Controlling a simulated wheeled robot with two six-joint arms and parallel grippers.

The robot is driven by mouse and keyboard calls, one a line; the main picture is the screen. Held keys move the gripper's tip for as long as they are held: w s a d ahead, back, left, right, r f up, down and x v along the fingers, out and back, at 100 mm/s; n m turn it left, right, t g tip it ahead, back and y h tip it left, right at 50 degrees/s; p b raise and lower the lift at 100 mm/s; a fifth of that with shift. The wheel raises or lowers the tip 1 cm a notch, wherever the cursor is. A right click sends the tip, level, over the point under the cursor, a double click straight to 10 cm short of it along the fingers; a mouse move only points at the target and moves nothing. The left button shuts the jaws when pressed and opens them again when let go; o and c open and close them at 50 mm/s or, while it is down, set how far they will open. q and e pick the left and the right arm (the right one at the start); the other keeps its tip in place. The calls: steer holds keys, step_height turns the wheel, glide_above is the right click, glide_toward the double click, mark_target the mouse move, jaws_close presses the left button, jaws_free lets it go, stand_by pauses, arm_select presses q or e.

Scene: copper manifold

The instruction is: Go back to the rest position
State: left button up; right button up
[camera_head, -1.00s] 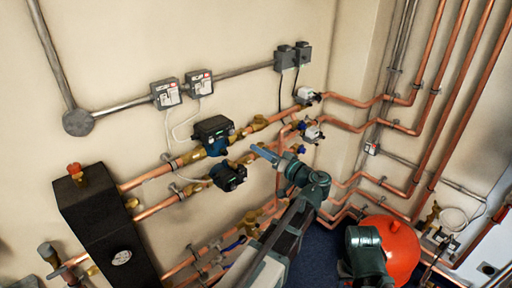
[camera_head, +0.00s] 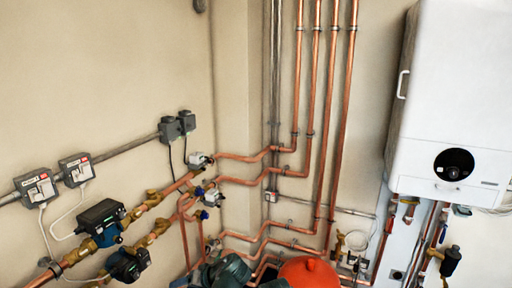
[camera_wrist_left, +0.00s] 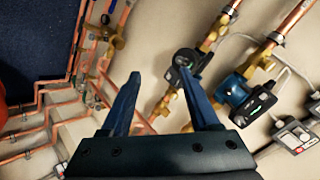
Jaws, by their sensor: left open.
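My left gripper (camera_wrist_left: 160,100) shows in the left wrist view with its two blue fingers spread apart and nothing between them. Beyond the fingers in that view are a dark round-faced pump (camera_wrist_left: 184,62) and a blue-and-black pump (camera_wrist_left: 240,95) on copper pipes. In the head view only green-grey parts of my arms show at the bottom edge; neither gripper's fingers can be made out there. The copper manifold pipes (camera_head: 170,190) run along the left wall with two pumps, one of them a blue-and-black pump (camera_head: 103,222).
A white boiler (camera_head: 450,100) hangs on the right wall. Vertical copper pipes (camera_head: 315,110) fill the corner. A red-orange vessel (camera_head: 310,273) stands low at the bottom, close to my arm. Grey switch boxes (camera_head: 36,187) sit on the left wall.

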arm_select(q)
steer(key=s+d+f+m+g+h, duration=0.2)
steer(key=s+d+f+m+h, duration=0.1)
steer(key=s+d, duration=0.3)
steer(key=s+d+f+m+g+h, duration=0.1)
steer(key=s+d+f+m+h, duration=0.2)
steer(key=s+d+f+h, duration=0.2)
steer(key=s+d, duration=0.2)
steer(key=d, duration=0.2)
steer(key=shift+s+d+g, duration=0.25)
steer(key=shift+d+g, duration=0.15)
stand_by(0.7)
